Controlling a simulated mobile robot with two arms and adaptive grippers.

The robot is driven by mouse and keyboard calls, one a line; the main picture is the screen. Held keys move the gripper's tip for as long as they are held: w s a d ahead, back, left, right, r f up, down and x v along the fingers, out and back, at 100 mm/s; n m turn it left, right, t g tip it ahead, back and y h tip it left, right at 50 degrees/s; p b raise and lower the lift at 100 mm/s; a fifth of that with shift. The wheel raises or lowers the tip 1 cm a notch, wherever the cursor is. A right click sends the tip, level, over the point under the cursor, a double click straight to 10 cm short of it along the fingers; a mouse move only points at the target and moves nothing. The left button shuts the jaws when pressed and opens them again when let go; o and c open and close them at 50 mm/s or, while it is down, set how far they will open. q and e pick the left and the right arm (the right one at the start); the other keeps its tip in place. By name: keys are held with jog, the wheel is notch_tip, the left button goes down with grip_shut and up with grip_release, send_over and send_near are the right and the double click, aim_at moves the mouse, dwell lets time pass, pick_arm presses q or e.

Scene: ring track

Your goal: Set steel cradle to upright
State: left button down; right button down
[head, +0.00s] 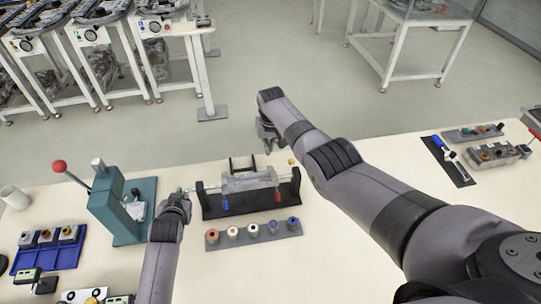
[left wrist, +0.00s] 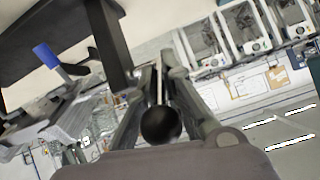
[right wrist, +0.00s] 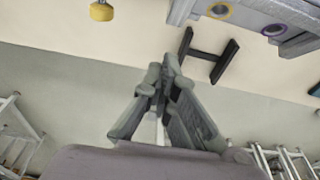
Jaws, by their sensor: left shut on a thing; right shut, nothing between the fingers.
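The steel cradle (head: 250,183) is a grey block on a shaft between two black end posts of a dark stand (head: 245,210). A red-tipped and a blue-tipped lever hang at its front. Its grey body also shows in the left wrist view (left wrist: 62,118) and, with ringed holes, in the right wrist view (right wrist: 268,14). My left gripper (head: 178,198) is at the stand's left end, shut on a black ball knob (left wrist: 160,124). How the knob joins the shaft is hidden. My right gripper (head: 268,140) is shut and empty, behind the cradle and apart from it.
A black H-shaped frame (right wrist: 209,56) lies behind the cradle, with a yellow knob (right wrist: 101,11) nearby. A strip of several coloured-ring parts (head: 253,233) lies in front. A teal press (head: 122,205) with a red-ball lever stands left. Bare table lies right of the stand, partly under my right arm.

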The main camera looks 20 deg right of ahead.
pick_arm(q)
jog(key=shift+w+a+r, duration=0.1)
pick_arm(e)
jog(key=shift+s+a+f, duration=0.1)
jog(key=shift+s+f, duration=0.4)
jog(key=shift+f, duration=0.2)
jog(key=shift+s+a+f, duration=0.1)
jog(key=shift+s+f, duration=0.4)
jog(key=shift+f, duration=0.15)
jog(key=shift+s+f, duration=0.25)
jog(key=shift+f, duration=0.4)
pick_arm(q)
jog(key=c, duration=1.9)
grip_release()
jog(key=shift+o, duration=1.1)
jog(key=shift+s, duration=0.2)
pick_arm(e)
jog(key=shift+w+r, duration=0.1)
